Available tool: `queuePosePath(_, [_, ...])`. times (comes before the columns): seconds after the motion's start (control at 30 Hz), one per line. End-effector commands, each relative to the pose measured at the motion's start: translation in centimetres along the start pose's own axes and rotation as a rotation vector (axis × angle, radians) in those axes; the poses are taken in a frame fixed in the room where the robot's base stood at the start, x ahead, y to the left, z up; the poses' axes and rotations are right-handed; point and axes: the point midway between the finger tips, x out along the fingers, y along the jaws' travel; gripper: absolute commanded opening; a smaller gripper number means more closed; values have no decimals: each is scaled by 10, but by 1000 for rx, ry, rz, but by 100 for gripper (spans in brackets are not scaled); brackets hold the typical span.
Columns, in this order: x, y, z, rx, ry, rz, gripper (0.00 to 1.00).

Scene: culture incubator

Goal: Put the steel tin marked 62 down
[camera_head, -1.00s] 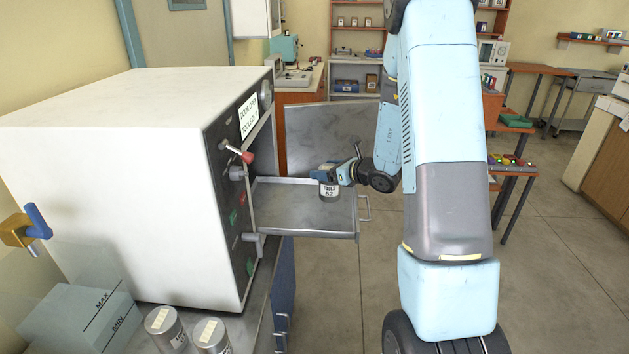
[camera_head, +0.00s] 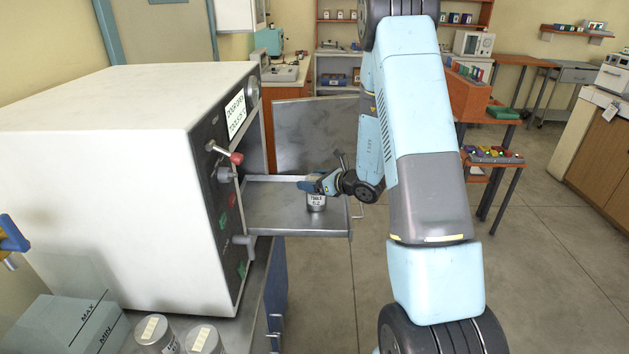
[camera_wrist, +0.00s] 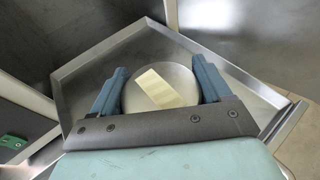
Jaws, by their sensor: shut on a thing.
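The steel tin marked 62 (camera_head: 316,203) is a small round can with a white label, upright at the pulled-out metal shelf (camera_head: 275,215) of the incubator. My gripper (camera_head: 312,187) reaches in from the right and is shut on the tin near its top. In the wrist view, the two blue fingers stand on either side of the tin's round lid (camera_wrist: 150,85), which carries a cream label strip. The shelf's tray (camera_wrist: 75,75) spreads around and beneath the tin. Whether the tin's base touches the shelf, I cannot tell.
The white incubator (camera_head: 110,170) stands to the left, its door (camera_head: 315,135) swung open behind the shelf. Two more tins (camera_head: 155,335) (camera_head: 203,340) stand at the front, beside a MAX/MIN-marked container (camera_head: 75,325). The rest of the shelf looks bare.

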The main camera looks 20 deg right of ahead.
Motion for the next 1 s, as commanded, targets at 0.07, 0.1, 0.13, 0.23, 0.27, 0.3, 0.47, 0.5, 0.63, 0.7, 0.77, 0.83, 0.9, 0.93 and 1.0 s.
queuePosePath(0.07, [0, 0, -1, 0, 0, 0, 36])
queuePosePath(0.1, [1, 0, -2, 0, 0, 0, 36])
queuePosePath(0.13, [0, 0, -2, 0, 0, 0, 80])
queuePosePath(0.23, [0, 0, -2, 0, 0, 0, 90])
queuePosePath(0.27, [0, 0, -2, 0, 0, 0, 92])
queuePosePath(0.3, [0, 0, -2, 0, 0, 0, 96])
queuePosePath(0.47, [0, 0, -2, 0, 0, 0, 100])
queuePosePath(0.5, [0, 0, -2, 0, 0, 0, 100])
queuePosePath(0.63, [0, 0, 0, 0, 0, 0, 100])
queuePosePath(0.7, [-6, -1, 0, 0, 1, -1, 100])
queuePosePath(0.77, [-13, -1, 0, 1, 0, -3, 100])
queuePosePath(0.83, [-24, -1, 1, 1, -1, -3, 100])
queuePosePath(0.9, [-37, -1, 0, 1, 0, -4, 100])
queuePosePath(0.93, [-43, -1, 0, 1, 0, -4, 100])
queuePosePath(1.0, [-57, -2, 1, 1, -1, -4, 100])
